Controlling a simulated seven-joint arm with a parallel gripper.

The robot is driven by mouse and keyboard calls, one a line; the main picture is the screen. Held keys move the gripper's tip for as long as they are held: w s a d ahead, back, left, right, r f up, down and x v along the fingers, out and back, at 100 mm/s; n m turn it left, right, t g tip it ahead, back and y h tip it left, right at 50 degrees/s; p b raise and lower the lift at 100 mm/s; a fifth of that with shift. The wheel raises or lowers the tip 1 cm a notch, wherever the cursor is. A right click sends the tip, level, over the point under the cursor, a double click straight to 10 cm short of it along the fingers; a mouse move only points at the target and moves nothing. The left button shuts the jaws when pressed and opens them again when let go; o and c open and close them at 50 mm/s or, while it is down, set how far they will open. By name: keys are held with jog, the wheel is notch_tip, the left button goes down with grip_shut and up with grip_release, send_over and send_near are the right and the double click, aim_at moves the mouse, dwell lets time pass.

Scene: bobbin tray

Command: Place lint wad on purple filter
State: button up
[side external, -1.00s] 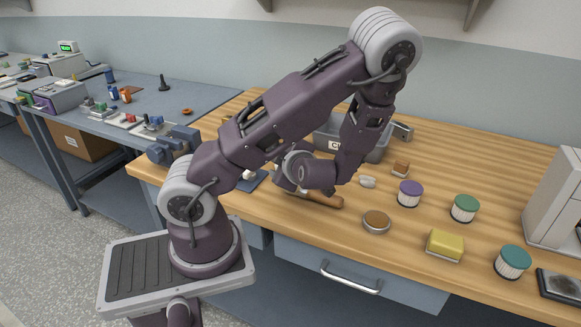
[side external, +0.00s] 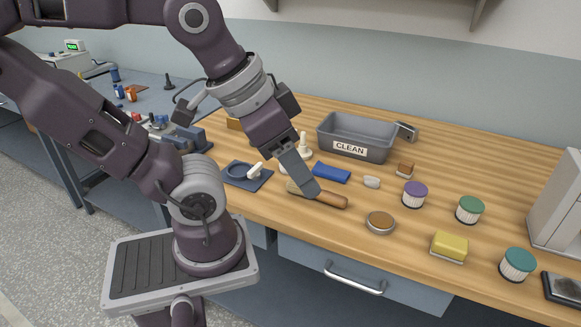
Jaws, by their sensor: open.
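The lint wad (side external: 371,182) looks like a small pale grey lump on the wooden bench, near its middle. The purple filter (side external: 414,194) stands upright to its right, a white pleated cylinder with a purple top, apart from the wad. My gripper (side external: 308,189) points down to the left of the wad, in front of or over the wooden-handled brush. It is open, with nothing seen between the fingers; the gap between the fingers is hard to see from this side. The wad and the filter are both in plain view.
A grey bin (side external: 382,154) labelled CLEAN stands behind the wad. Near it are a blue cloth (side external: 332,174), a small brown block (side external: 405,170), a wooden-handled brush (side external: 333,200) and a round tin (side external: 380,228). Green (side external: 469,204) and teal (side external: 517,258) filters and a yellow sponge (side external: 449,244) lie right.

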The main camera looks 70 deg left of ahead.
jog(key=w+a+f+n+g+y, duration=0.1)
jog(key=w+a+f+n+g, duration=0.2)
jog(key=w+a+n, duration=0.8)
jog(key=a+f+n, duration=0.1)
jog(key=a+f, duration=0.3)
jog(key=a, duration=0.4)
jog(key=a+f+n+g, duration=0.1)
jog(key=a+f+n, duration=0.1)
jog(key=a+f, duration=0.3)
jog(key=a+f+n+g, duration=0.1)
jog(key=a+f, duration=0.3)
jog(key=a, duration=0.7)
jog(key=shift+s+a+f+n, duration=0.1)
jog(key=shift+a+f+n, duration=0.2)
jog(key=f, duration=0.5)
jog(key=a+f, duration=0.1)
jog(key=f, duration=0.1)
jog(key=shift+s+f, duration=0.25)
jog(key=shift+f, duration=0.15)
jog(key=shift+c, duration=0.4)
